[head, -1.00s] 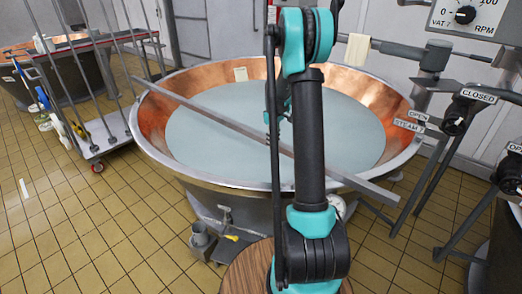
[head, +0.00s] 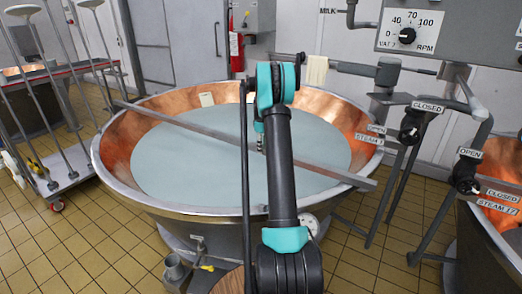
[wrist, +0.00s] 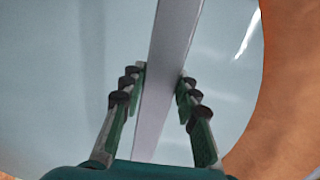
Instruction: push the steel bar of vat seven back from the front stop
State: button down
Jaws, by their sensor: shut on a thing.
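The copper vat (head: 130,150) of vat seven stands in the middle of the head view, filled with pale liquid. The steel bar (head: 200,130) lies across it from the left rim to the right front rim, its right end sticking out past the rim. My gripper (head: 259,143) is at the middle of the bar, partly hidden behind my arm. In the wrist view my gripper (wrist: 160,85) has its fingers on either side of the bar (wrist: 172,40), shut on it. I cannot make out the front stop.
A trolley with upright tools (head: 70,185) stands left of the vat. Steam valves (head: 410,130) and pipes stand close on the right, beside another vat (head: 495,235). The VAT 7 dial (head: 407,36) is at upper right.

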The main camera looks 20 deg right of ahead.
jog(key=c, duration=1.1)
grip_release()
notch_tip(320, 180, up, 12)
